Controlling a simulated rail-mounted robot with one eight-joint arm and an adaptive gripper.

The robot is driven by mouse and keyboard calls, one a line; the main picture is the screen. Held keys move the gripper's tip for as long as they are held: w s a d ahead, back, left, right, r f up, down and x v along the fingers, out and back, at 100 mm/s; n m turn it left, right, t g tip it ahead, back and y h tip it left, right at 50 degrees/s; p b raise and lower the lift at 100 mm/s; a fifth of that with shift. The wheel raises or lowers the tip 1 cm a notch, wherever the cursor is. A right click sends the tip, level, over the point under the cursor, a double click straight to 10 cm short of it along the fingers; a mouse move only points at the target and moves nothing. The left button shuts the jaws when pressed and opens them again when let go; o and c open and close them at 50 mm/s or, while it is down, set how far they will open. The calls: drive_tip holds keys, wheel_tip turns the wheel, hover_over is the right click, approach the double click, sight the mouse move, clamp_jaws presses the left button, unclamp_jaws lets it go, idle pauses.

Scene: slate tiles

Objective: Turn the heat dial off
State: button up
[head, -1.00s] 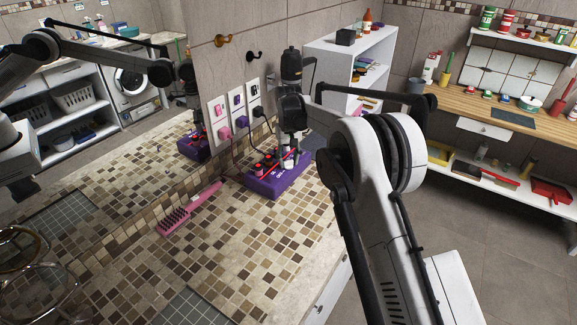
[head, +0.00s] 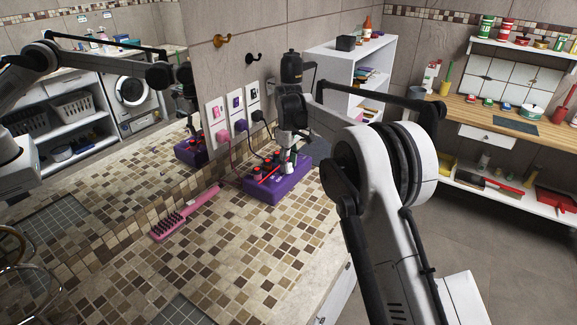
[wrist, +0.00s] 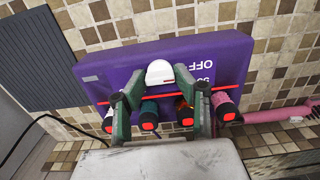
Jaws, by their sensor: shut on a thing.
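A purple box (head: 277,189) with white "OFF" lettering lies on the tiled counter, and it fills the middle of the wrist view (wrist: 110,68). A white, rounded heat dial (wrist: 160,72) stands on it. Several rollers with red ends, including a teal one (wrist: 150,110) and a pink one (wrist: 224,104), sit along its near side. My gripper (wrist: 157,78) reaches over the rollers with one green finger on each side of the dial and is shut on it. In the head view my gripper (head: 287,164) points down onto the box; the dial is too small to make out there.
A pink hairbrush (head: 185,213) lies left of the box on the counter (head: 255,245). Wall sockets with plugs (head: 222,134) and a mirror are close behind. A grey mat (wrist: 38,45) lies beside the box. The counter in front is clear.

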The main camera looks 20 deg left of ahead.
sight(289, 164)
idle(0.4)
drive_tip(key=o, duration=1.1)
drive_tip(key=shift+r, duration=0.1)
wheel_tip(289, 164, up, 12)
drive_tip(key=shift+f, duration=0.1)
